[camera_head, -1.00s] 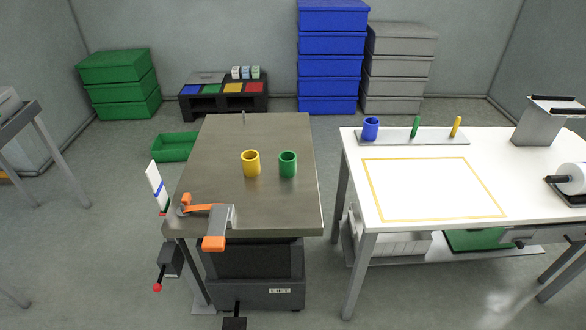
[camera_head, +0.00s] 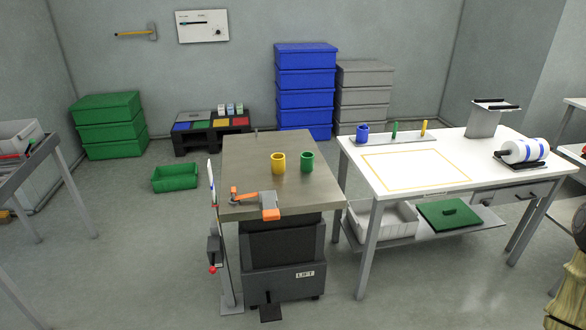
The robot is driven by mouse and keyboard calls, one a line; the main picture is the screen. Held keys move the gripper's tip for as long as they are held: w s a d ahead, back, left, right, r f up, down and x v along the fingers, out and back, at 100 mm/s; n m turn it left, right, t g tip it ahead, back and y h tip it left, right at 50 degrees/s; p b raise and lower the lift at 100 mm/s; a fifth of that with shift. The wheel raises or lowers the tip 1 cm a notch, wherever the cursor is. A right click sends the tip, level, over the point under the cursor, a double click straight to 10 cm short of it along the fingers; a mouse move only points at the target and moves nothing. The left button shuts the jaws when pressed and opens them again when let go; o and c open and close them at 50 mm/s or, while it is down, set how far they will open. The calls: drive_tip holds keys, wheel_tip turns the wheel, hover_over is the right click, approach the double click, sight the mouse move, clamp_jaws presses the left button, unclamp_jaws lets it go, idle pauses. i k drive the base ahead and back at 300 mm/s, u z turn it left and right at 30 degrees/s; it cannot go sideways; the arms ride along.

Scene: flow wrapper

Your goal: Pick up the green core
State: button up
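The green core (camera_head: 307,161) is a short hollow cylinder standing upright on the grey top of the lift table (camera_head: 270,192). A yellow core (camera_head: 278,163) of similar shape stands just to its left, with a small gap between them. My gripper is not in view, so I cannot see what state it is in.
An orange-handled device (camera_head: 258,201) sits at the table's front left. A white table (camera_head: 455,172) stands close on the right, holding a tray with a blue core (camera_head: 362,133) and a roll (camera_head: 524,150). A green bin (camera_head: 174,177) lies on the floor at left.

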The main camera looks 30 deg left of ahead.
sight(307, 162)
drive_tip(key=u, duration=1.2)
